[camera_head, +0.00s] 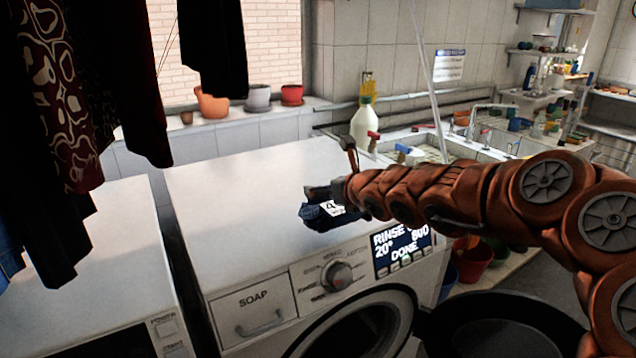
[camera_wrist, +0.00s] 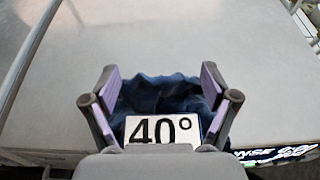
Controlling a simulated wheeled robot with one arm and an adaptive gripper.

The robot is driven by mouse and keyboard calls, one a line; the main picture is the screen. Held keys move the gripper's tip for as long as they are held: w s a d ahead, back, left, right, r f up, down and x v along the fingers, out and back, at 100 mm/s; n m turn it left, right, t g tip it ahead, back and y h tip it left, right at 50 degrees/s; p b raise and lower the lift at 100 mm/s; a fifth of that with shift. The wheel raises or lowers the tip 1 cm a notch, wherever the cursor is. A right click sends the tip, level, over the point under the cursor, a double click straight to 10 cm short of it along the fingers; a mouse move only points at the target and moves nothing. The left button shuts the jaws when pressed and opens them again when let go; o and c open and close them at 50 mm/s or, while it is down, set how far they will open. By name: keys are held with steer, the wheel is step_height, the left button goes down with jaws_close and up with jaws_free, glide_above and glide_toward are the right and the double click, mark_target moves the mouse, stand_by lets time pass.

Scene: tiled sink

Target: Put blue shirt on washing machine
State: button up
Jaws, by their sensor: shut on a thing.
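The blue shirt (camera_head: 322,216) is a small dark blue bundle with a white label, at the front part of the white washing machine's top (camera_head: 240,190). In the wrist view the crumpled shirt (camera_wrist: 160,92) sits between my gripper's fingers, its label reading 40°. My gripper (camera_head: 326,198) is shut on the shirt; in the wrist view its two purple-padded fingers (camera_wrist: 160,88) stand on either side of the cloth. The shirt is over or on the machine top; I cannot tell whether it touches the surface. Part of it is hidden by my gripper.
A second white machine (camera_head: 120,240) stands at the left, with dark clothes (camera_head: 65,90) hanging above it. A white spray bottle (camera_head: 364,125) and a sink (camera_head: 450,150) are behind at the right. A black tub (camera_head: 500,325) is at the lower right. Most of the machine top is clear.

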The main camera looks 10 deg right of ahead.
steer(key=shift+w+f+p, duration=0.7)
steer(key=shift+w+f, duration=0.05)
steer(key=shift+w, duration=0.65)
steer(key=shift+w+f+p, duration=0.7)
steer(key=shift+w+p, duration=0.05)
steer(key=shift+w, duration=0.6)
steer(key=shift+w+f+p, duration=0.7)
steer(key=shift+w+f, duration=0.05)
steer(key=shift+w, duration=0.65)
steer(key=shift+f+b, duration=0.15)
steer(key=shift+b, duration=0.2)
steer(key=o, duration=1.1)
steer(key=shift+r+p, duration=0.2)
steer(key=shift+p, duration=0.1)
steer(key=shift+s, duration=0.1)
steer(key=b+v, duration=0.3)
steer(key=v, duration=0.8)
steer(key=shift+s+r, duration=0.15)
steer(key=shift+s, duration=0.05)
steer(key=shift+s+d, duration=0.1)
steer(key=shift+s, duration=0.05)
